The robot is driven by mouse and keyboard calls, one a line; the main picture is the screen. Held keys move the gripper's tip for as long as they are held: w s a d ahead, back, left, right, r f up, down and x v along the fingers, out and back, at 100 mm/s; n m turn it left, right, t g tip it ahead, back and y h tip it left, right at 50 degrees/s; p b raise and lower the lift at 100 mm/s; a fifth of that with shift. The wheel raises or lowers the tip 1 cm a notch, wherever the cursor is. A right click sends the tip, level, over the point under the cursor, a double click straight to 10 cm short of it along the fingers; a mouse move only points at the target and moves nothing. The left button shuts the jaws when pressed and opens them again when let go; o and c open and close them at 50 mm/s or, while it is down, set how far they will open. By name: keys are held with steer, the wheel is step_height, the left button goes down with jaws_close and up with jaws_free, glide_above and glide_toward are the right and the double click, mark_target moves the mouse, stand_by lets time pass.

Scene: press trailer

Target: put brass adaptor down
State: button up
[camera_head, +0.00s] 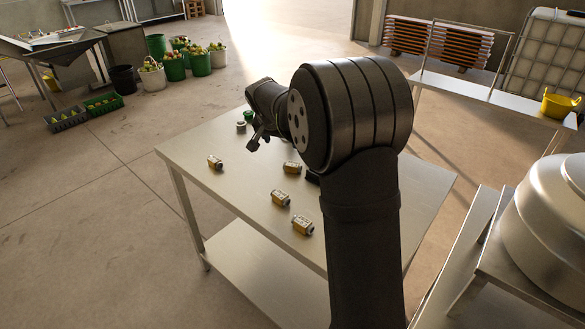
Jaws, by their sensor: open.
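Several small brass adaptors with pale ends lie on the steel table (230,195). One brass adaptor (215,162) is alone on the left, another (292,167) is near the middle beside my arm, and two more, a third (281,198) and a fourth (303,225), lie closer to the front. My gripper (256,144) is open over the back left part of the table, between and beyond the left and middle adaptors. No adaptor shows between its fingers. Its height above the table is hard to tell. My arm hides the right part of the tabletop.
Small green-and-grey items (241,127) stand at the table's back edge behind my gripper. A dark object (313,178) is partly hidden by my arm. A large steel vessel (548,235) stands at right. The front left tabletop is clear.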

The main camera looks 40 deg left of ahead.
glide_above(292, 164)
steer(key=s+d, duration=0.1)
steer(key=s, duration=0.2)
step_height(292, 164, down, 10)
steer(key=shift+f, duration=0.2)
steer(key=shift+d+x, duration=0.1)
steer(key=shift+x, duration=1.2)
steer(key=shift+d+x, duration=0.15)
steer(key=shift+x, duration=1.2)
steer(key=c, duration=0.9)
steer(key=shift+w+r, duration=0.1)
steer(key=shift+r, duration=0.45)
steer(key=r, duration=0.3)
steer(key=shift+w+d+r, duration=0.15)
steer(key=shift+d+r, duration=0.15)
steer(key=shift+r, duration=0.05)
steer(key=w+d+r, duration=0.3)
steer(key=d+r, duration=0.3)
steer(key=d, duration=0.4)
steer(key=shift+d+r, duration=0.25)
steer(key=shift+d, duration=0.05)
